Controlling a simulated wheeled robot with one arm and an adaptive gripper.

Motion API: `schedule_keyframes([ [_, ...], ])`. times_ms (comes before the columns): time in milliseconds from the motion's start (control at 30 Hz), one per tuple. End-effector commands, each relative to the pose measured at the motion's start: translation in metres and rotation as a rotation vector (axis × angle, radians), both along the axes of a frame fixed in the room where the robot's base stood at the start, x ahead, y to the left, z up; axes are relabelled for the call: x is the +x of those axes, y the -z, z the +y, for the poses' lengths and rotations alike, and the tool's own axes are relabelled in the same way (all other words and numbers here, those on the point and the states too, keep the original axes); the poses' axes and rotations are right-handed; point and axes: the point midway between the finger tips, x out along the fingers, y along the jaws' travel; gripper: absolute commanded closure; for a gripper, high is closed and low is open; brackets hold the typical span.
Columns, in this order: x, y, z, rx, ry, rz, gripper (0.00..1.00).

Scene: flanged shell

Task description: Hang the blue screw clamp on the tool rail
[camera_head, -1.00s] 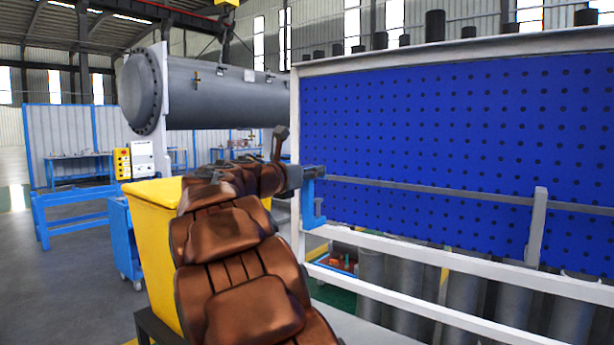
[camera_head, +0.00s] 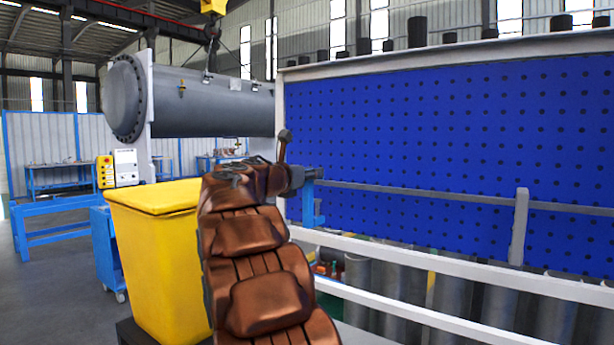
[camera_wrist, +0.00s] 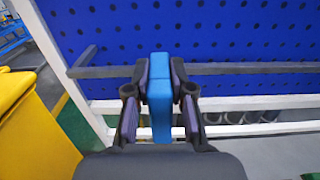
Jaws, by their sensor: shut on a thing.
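The blue screw clamp (camera_head: 307,204) is held in my gripper (camera_head: 305,174) and hangs downward at the left end of the pegboard frame. In the wrist view the clamp (camera_wrist: 160,96) sits between the two fingers of my gripper (camera_wrist: 160,82), which are shut on it. The tool rail (camera_head: 420,194) is a grey bar running across the blue pegboard. In the wrist view the rail (camera_wrist: 240,68) passes behind the fingers and the clamp. I cannot tell whether the clamp touches it. The clamp's far side is hidden.
A yellow bin (camera_head: 155,250) stands left of my arm. A white frame with a lower bar (camera_head: 440,265) borders the blue pegboard (camera_head: 440,130). A grey upright post (camera_head: 519,228) crosses the rail at right. Grey cylinders (camera_head: 385,285) stand behind the lower bars.

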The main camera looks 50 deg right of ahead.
Motion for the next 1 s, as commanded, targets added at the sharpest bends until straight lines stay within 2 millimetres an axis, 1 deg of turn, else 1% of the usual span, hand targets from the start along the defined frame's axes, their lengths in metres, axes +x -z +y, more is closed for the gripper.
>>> schedule_keyframes([
  [1000,0.004,0.000,-0.063,-0.002,0.001,0.000,1.00],
])
